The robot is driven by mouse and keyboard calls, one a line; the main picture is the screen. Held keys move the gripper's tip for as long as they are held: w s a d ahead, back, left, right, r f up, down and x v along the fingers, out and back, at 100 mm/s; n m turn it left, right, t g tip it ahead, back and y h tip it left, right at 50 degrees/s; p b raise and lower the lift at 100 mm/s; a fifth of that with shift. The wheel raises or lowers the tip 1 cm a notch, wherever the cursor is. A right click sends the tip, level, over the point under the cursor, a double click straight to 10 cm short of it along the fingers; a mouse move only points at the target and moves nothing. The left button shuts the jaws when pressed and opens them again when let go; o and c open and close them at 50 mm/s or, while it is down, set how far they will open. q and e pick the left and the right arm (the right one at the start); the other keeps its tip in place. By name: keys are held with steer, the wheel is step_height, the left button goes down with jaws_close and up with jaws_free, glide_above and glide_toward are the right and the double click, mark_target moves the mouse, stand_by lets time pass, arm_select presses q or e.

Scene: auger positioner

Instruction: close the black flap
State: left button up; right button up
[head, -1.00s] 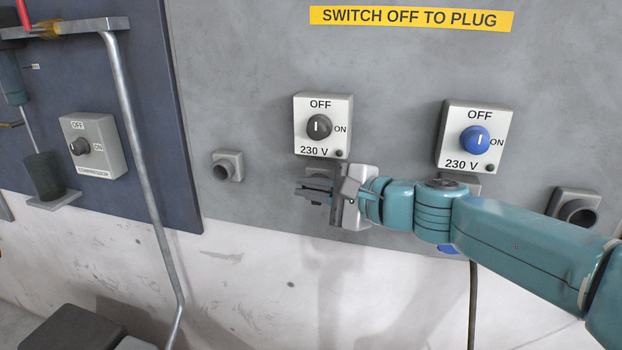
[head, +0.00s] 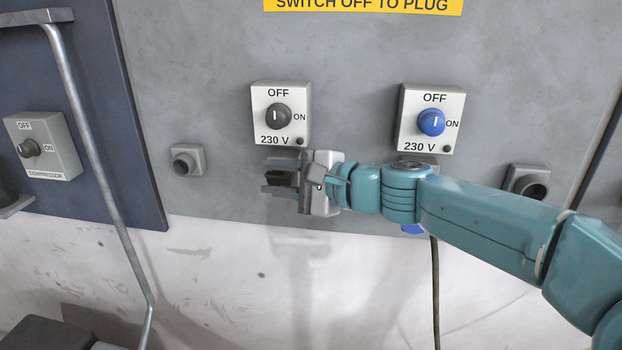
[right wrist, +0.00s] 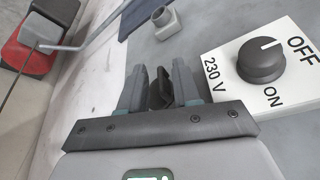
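My right gripper (head: 279,180) is in front of the grey panel, just below the left 230 V switch. In the right wrist view its two fingers (right wrist: 160,88) stand apart. A dark piece that looks like the black flap (right wrist: 160,92) shows in the gap between them. In the head view this dark piece (head: 284,179) is small and partly covered by the fingers. I cannot tell whether the fingers touch it. The socket behind is mostly hidden by the gripper. My left gripper is not in view.
The left switch box (head: 280,98) has a black knob (head: 278,116); the right box (head: 432,105) has a blue knob (head: 432,122). Round grey sockets stick out at left (head: 188,160) and right (head: 526,181). A cable (head: 436,290) hangs below the right box. The metal pipe (head: 100,170) stands at left.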

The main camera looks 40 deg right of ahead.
steer(key=b+v, duration=0.1)
steer(key=v, duration=1.4)
steer(key=shift+s, duration=0.25)
steer(key=shift+d, duration=0.15)
